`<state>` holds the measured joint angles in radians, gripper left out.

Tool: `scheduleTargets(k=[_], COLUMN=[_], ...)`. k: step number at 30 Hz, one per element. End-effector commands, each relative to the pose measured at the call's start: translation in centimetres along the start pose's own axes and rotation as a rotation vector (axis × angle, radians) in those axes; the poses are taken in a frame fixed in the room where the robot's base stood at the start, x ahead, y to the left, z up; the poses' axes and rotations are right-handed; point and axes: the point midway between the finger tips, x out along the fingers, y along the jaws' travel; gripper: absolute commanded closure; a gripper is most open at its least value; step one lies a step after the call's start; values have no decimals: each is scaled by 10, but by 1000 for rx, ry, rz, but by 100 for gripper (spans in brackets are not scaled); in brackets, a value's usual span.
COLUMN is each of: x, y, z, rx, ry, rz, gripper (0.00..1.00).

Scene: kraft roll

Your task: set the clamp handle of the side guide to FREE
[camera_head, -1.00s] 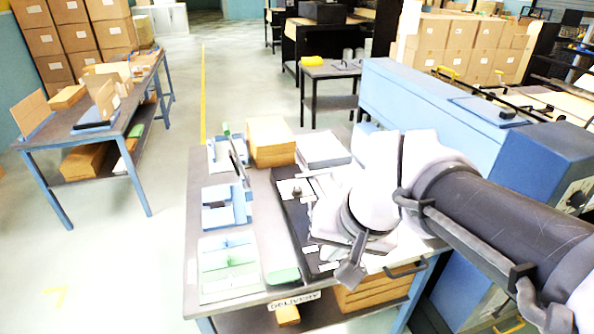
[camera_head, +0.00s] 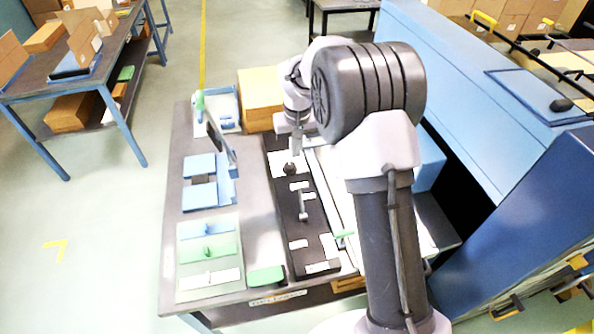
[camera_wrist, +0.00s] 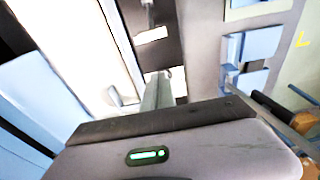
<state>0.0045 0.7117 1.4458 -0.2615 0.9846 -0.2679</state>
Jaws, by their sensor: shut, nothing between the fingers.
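The black side-guide rail (camera_head: 315,232) lies along the delivery table, with small white labels too small to read. A grey metal lever (camera_head: 303,203) stands on its middle, apparently the clamp handle; I cannot tell which label it points to. A dark round knob (camera_head: 290,169) sits farther back on the rail. My gripper (camera_head: 296,148) points down over the rail's back part, near the knob and behind the lever, not on the lever. In the wrist view my gripper (camera_wrist: 158,80) shows closed fingers with nothing between them, and the rail (camera_wrist: 170,50) runs beyond them.
Blue holders (camera_head: 200,195) and a green-and-white tray (camera_head: 208,255) stand left of the rail. A brown stack (camera_head: 260,95) is behind. A green-ended part (camera_head: 345,233) lies right of the rail. The blue machine (camera_head: 480,100) closes off the right side.

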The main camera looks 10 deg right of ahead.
Motion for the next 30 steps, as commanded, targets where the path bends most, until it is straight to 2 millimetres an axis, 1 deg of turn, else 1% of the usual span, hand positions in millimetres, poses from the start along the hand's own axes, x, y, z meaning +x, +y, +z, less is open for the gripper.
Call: scheduleTargets(k=[2, 5, 9, 16, 17, 18, 21, 23, 26, 30], x=[6, 22, 54, 103, 104, 98, 93, 90, 88, 86], y=[0, 0, 0, 0, 0, 0, 0, 0, 0, 0], z=[1, 1, 2, 2, 4, 11, 25, 31, 37, 38], rx=[0, 0, 1, 0, 0, 0, 1, 2, 2, 1], ry=[-1, -2, -3, -3, -1, 2, 1, 0, -1, 0], rz=[0, 0, 0, 0, 0, 0, 0, 0, -1, 0], gripper=[100, 100, 100, 100, 100, 100, 100, 100, 100, 100])
